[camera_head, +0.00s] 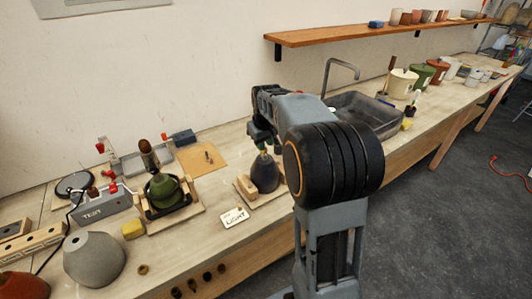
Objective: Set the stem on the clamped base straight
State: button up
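A green rounded lamp base (165,190) sits in a dark tray with wooden side pieces, left of centre. A brown stem (149,156) stands on top of it and leans to the left. A dark grey-purple base (265,174) sits on a wooden board beside a light wooden block (246,187). I cannot tell which of the two bases is the clamped one. My gripper (264,146) is low over the top of the dark base. It is small and partly hidden by my arm, so its opening, any contact and any stem there are unclear.
A grey test box (100,208), a yellow block (132,229) and a grey cone shade (94,259) are on the left. A card marked LIGHT (234,217) lies near the front edge. A sink (368,114) is behind my arm. A shelf (375,31) runs along the wall.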

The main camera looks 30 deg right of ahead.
jog(key=shift+d, duration=0.25)
dwell(0.5)
jog(key=shift+a, duration=0.1)
dwell(0.4)
jog(key=shift+r, duration=0.1)
jog(key=shift+r+p, duration=2.5)
jog(key=shift+r, duration=0.45)
jog(key=s+a, duration=0.4)
jog(key=s, duration=0.3)
jog(key=s+a+f+m+t, duration=0.1)
jog(key=s+a, duration=0.2)
jog(key=s, duration=0.5)
jog(key=s+a, duration=0.4)
jog(key=s, duration=0.3)
jog(key=shift+s+a+f+t+y, duration=0.15)
jog(key=shift+a+t+y, duration=0.15)
jog(key=shift+t+y, duration=0.1)
